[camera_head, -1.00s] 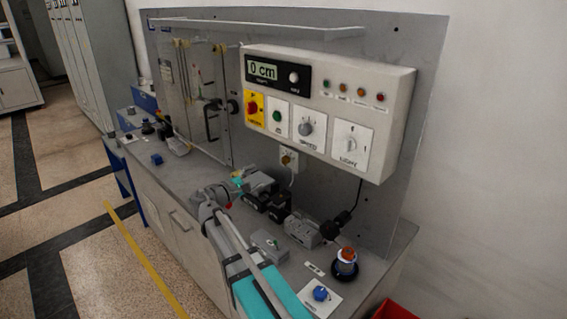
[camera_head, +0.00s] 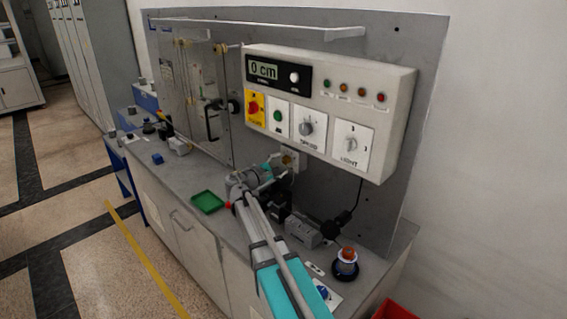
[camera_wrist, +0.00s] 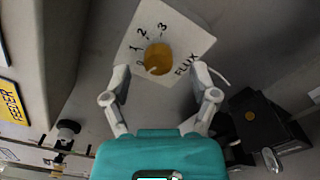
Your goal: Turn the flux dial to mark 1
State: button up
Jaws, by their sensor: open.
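The flux dial is a yellow round knob (camera_wrist: 158,59) on a white plate (camera_wrist: 183,34) marked 1, 2, 3 and FLUX in the wrist view. A pale mark shows at the knob's lower-left edge, near what looks like a 0. In the head view the plate (camera_head: 290,158) is under the control box, partly hidden by my gripper. My gripper (camera_wrist: 160,74) is open, with one finger on each side below the knob in the picture. I cannot tell whether a finger touches it. In the head view my gripper (camera_head: 274,170) is close to the plate.
The control box (camera_head: 397,95) with several dials juts out above the flux plate. A black-and-grey device (camera_wrist: 262,130) is close to my right finger in the wrist view. A green tray (camera_head: 207,202) and a grey block (camera_head: 303,231) are on the bench.

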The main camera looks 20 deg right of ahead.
jog(key=shift+x, duration=1.3)
